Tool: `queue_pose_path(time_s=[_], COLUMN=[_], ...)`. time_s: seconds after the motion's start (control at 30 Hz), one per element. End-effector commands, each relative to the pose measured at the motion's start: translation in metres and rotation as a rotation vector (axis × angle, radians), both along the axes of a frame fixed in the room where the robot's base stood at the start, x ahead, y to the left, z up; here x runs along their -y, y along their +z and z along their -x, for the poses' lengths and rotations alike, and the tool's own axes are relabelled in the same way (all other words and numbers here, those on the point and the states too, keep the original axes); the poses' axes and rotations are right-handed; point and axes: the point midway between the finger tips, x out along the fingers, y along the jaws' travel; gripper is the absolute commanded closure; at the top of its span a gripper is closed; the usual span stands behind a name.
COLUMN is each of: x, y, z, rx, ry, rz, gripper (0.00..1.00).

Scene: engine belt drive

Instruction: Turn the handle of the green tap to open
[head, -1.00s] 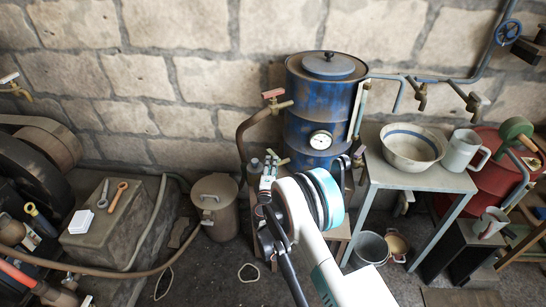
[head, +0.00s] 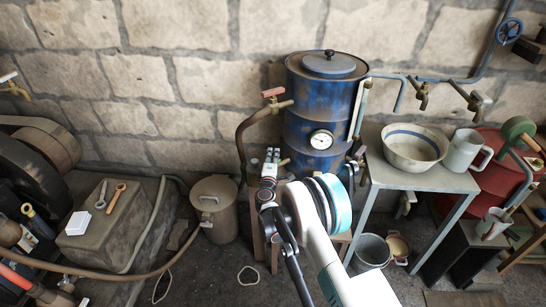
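My gripper (head: 271,158) points away from me, in front of the lower left side of the blue drum (head: 303,131). A small brass piece (head: 285,162), which looks like part of a low tap on the drum, shows just right of the fingertips. The rest of it is hidden behind my gripper, and no green handle shows clearly. I cannot tell whether the fingers touch it, or whether they are open or shut. A higher brass tap (head: 272,106) on the drum has a red handle.
A grey table (head: 441,181) with a striped bowl (head: 412,148) and a mug (head: 465,151) stands right of the drum. A lidded can (head: 214,207) stands left of my gripper. Other taps (head: 421,96) hang on the pipe at right. The engine fills the far left.

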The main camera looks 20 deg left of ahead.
Motion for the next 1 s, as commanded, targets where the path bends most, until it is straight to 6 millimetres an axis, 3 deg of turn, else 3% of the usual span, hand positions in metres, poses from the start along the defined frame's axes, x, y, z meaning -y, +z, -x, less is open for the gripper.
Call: queue_pose_path(time_s=[0.43,1.0], x=[0.0025,0.0023], y=[-0.0005,-0.0010], z=[-0.0006,-0.0004], rx=[0.000,0.000], ry=[0.069,0.481], rz=[0.000,0.000], gripper=[1.00,1.00])
